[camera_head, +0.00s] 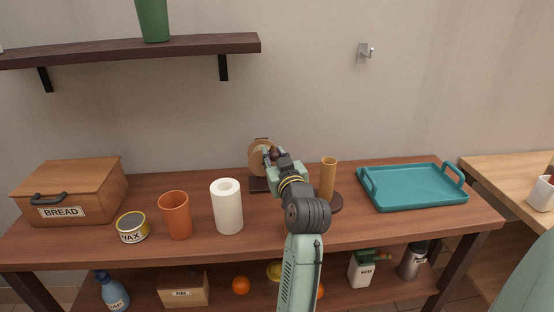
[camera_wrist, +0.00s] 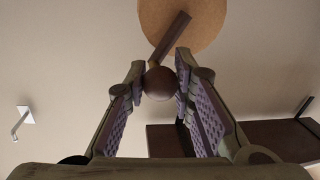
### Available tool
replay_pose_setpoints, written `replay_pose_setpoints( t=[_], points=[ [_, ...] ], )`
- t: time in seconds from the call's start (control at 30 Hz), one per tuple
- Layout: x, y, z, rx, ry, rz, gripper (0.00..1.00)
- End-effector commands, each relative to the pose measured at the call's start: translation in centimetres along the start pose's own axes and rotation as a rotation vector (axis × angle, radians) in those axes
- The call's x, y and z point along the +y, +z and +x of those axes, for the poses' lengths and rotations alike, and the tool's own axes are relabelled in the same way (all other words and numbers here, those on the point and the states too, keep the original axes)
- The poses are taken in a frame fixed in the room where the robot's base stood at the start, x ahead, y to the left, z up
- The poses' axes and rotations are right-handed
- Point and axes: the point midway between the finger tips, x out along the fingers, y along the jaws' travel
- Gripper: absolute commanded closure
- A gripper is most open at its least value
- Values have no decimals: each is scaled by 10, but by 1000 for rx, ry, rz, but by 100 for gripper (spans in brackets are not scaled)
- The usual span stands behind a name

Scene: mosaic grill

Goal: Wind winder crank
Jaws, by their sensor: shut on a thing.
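The winder (camera_head: 258,160) stands at the back middle of the table, a round tan disc on a dark base, partly hidden by my arm. In the wrist view the tan disc (camera_wrist: 210,14) is at the top, with a dark crank arm (camera_wrist: 174,34) slanting across it. The crank's round dark brown knob (camera_wrist: 159,83) sits between my fingertips. My gripper (camera_wrist: 160,80) is shut on the knob, with a finger pad on each side. In the head view my gripper (camera_head: 272,155) is at the disc's right front.
A tan cylinder on a round base (camera_head: 328,180) stands close right of my arm. A teal tray (camera_head: 412,187) lies further right. Left are a white roll (camera_head: 228,207), an orange cup (camera_head: 175,215), a wax tin (camera_head: 132,228) and a bread box (camera_head: 75,190). A shelf (camera_head: 130,50) hangs above left.

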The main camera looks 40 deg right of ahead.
Motion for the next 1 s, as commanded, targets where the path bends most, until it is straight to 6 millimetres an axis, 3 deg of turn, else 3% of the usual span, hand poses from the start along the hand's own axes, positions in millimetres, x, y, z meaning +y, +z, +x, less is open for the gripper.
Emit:
replay_pose_setpoints(
  t=[1.0],
  points=[
    [-50, -6, 8, -145, 4, -877, 100]
  ],
)
